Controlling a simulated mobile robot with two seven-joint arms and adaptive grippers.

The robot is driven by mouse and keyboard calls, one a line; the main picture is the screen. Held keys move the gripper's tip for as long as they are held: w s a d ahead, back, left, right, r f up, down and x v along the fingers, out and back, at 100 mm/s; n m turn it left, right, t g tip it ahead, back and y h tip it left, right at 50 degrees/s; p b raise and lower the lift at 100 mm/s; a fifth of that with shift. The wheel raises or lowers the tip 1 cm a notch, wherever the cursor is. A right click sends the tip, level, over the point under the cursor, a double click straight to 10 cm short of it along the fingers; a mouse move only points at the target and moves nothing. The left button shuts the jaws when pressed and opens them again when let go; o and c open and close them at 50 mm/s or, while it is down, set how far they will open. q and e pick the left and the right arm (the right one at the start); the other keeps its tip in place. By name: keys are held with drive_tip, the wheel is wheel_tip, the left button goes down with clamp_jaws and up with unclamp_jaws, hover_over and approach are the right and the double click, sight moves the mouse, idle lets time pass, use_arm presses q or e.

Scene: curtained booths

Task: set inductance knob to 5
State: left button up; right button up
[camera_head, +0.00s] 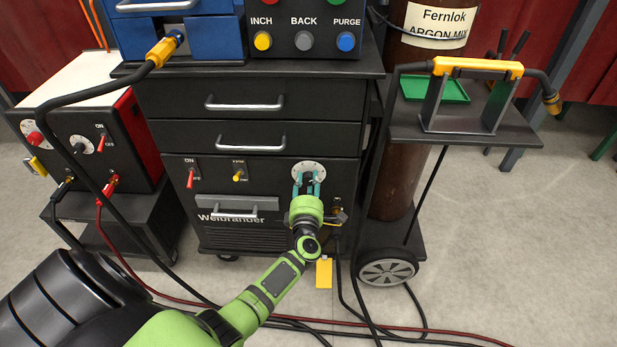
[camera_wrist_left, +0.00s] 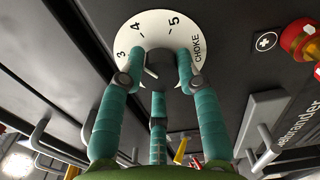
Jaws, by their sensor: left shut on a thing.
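The inductance knob is dark and sits at the centre of a white round dial plate (camera_head: 308,166) on the front of the black welder cabinet. In the left wrist view the dial plate (camera_wrist_left: 138,32) shows the marks 3, 4 and 5 and the word CHOKE. The knob (camera_wrist_left: 158,66) is partly hidden between the fingers. I cannot tell surely which number it points to. My left gripper (camera_head: 308,182) reaches up to the dial, its teal fingers (camera_wrist_left: 158,84) closed around the knob. My right gripper is not in view.
A red switch (camera_head: 190,178) and a yellow knob (camera_head: 239,175) are left of the dial on the same panel. Drawer handles (camera_head: 246,104) stick out above. A trolley with a gas bottle (camera_head: 400,185) stands to the right. Cables (camera_head: 420,333) lie on the floor.

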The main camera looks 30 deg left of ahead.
use_arm(q)
drive_tip(key=m, duration=0.1)
drive_tip(key=m+p, duration=0.1)
drive_tip(key=shift+s+a+m, duration=0.15)
drive_tip(key=shift+a+m, duration=0.05)
drive_tip(key=shift+m, duration=0.2)
drive_tip(key=m+p, duration=0.1)
drive_tip(key=m, duration=0.1)
drive_tip(key=shift+m+p, duration=0.3)
drive_tip(key=shift+m, duration=0.1)
drive_tip(key=m+p, duration=0.1)
drive_tip(key=m, duration=0.3)
drive_tip(key=shift+m+p, duration=0.65)
drive_tip(key=shift+m, duration=0.95)
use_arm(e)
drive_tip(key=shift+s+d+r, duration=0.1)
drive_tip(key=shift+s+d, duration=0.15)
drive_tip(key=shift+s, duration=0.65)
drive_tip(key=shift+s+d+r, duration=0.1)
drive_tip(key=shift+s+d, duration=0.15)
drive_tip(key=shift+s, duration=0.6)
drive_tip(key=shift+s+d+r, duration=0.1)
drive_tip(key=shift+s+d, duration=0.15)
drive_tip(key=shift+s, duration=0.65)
use_arm(q)
drive_tip(key=shift+r, duration=0.1)
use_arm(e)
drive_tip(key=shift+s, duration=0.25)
